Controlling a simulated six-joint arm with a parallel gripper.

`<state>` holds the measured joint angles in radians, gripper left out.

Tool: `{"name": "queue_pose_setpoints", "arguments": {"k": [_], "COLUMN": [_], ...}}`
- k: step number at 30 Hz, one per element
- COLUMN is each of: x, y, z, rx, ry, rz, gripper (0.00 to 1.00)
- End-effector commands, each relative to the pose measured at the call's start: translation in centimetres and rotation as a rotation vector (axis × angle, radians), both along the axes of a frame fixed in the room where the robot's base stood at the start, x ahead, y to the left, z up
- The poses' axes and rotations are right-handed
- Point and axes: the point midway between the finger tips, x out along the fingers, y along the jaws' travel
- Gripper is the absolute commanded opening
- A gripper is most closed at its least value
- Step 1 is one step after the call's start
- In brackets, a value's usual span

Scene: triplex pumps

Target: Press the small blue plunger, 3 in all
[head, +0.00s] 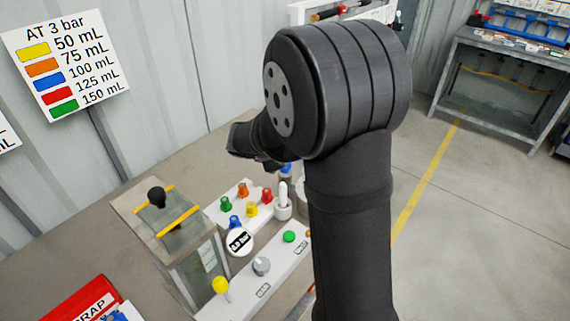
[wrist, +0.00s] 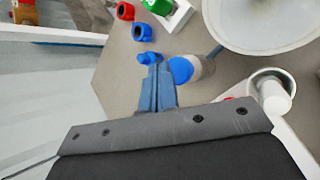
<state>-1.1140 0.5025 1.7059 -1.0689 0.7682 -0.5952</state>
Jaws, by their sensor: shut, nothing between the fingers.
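My gripper (wrist: 155,70) is shut and empty in the wrist view, its blue fingertips pointing away from the camera. A small blue piece (wrist: 147,57) shows right at the fingertips; I cannot tell whether they touch it. Just right of the fingers is a short, pale cylinder with a blue top (wrist: 181,69). Another blue piece (wrist: 143,32) lies farther off. In the head view a blue knob (head: 235,222) stands among several coloured knobs on a white block, behind the gauge. Which blue piece is the small plunger is unclear. My arm hides most of the gripper there.
A round gauge (head: 238,242) stands before the knobs. A white panel (head: 240,290) carries a green button (head: 289,236), a grey dial (head: 261,265) and a yellow mushroom knob (head: 220,285). A clear-topped box with a black knob (head: 156,196) stands left. A volume sign (head: 66,65) hangs behind.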

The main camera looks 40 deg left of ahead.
Motion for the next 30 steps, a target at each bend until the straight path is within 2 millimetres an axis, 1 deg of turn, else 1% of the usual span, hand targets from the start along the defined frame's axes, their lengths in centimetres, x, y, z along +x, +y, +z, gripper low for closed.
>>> {"name": "queue_pose_setpoints", "arguments": {"k": [10, 18, 30], "x": [0.0, 0.01, 0.01], "y": [0.0, -0.03, -0.02], "z": [-0.06, -0.84, -0.91], "rx": [0.0, -0.001, 0.0], "ry": [0.0, 0.001, 0.0], "rz": [0.0, 0.0, 0.0], "gripper": [0.0, 0.0, 0.0]}}
